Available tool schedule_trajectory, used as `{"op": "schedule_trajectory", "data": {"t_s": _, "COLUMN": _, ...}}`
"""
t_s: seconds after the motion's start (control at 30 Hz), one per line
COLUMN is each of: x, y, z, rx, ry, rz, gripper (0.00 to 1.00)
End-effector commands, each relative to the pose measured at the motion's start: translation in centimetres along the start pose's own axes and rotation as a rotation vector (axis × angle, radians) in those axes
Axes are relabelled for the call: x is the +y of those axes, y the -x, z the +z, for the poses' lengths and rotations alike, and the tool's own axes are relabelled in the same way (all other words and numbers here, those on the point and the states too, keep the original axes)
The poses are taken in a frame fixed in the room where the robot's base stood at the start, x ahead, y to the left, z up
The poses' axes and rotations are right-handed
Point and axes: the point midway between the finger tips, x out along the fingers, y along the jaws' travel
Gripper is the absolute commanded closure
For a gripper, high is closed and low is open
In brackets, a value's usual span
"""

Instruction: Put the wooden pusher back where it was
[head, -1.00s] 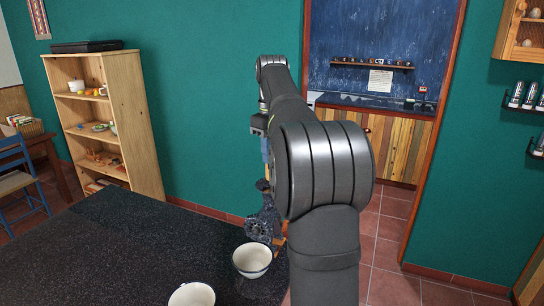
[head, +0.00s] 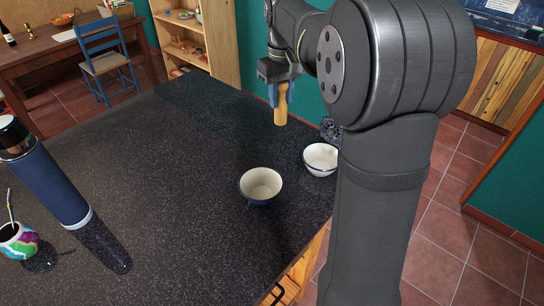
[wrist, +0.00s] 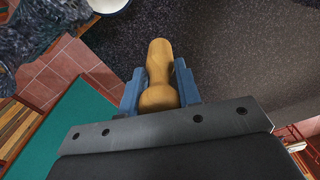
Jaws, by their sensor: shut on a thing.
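The wooden pusher (head: 281,105) is light brown and hangs roughly upright below my gripper (head: 278,92), above the far part of the dark table. In the wrist view the pusher (wrist: 160,72) sits between the two blue fingers, which are shut on it; its rounded knob is at the gripper side. A dark, rough-looking metal device (head: 331,130), perhaps a grinder, stands at the table's far right edge, partly hidden by my arm. A dark mass at the wrist view's upper left (wrist: 45,35) looks like the same device. My gripper is apart from it.
Two white bowls stand near the right edge, one nearer (head: 261,186) and one farther (head: 321,159). A blue flask (head: 50,180) and a colourful cup (head: 18,241) stand at the left. The middle of the speckled table (head: 170,170) is clear. A shelf (head: 205,45) stands behind.

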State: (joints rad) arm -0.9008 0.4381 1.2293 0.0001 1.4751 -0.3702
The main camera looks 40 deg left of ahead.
Motion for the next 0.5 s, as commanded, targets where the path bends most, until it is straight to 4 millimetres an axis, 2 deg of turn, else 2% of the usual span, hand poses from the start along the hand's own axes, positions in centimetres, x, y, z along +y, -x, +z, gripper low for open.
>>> {"op": "schedule_trajectory", "data": {"t_s": 0.03, "x": -1.2, "y": -0.7, "z": 0.0, "rx": -0.001, "ry": 0.001, "rz": 0.000, "gripper": 0.97}}
{"op": "schedule_trajectory", "data": {"t_s": 0.17, "x": -2.6, "y": -1.9, "z": -0.1, "rx": 0.000, "ry": -0.007, "rz": 0.000, "gripper": 0.97}}
{"op": "schedule_trajectory", "data": {"t_s": 0.5, "x": -2.9, "y": -7.6, "z": -0.1, "rx": -0.001, "ry": -0.010, "rz": 0.000, "gripper": 0.97}}
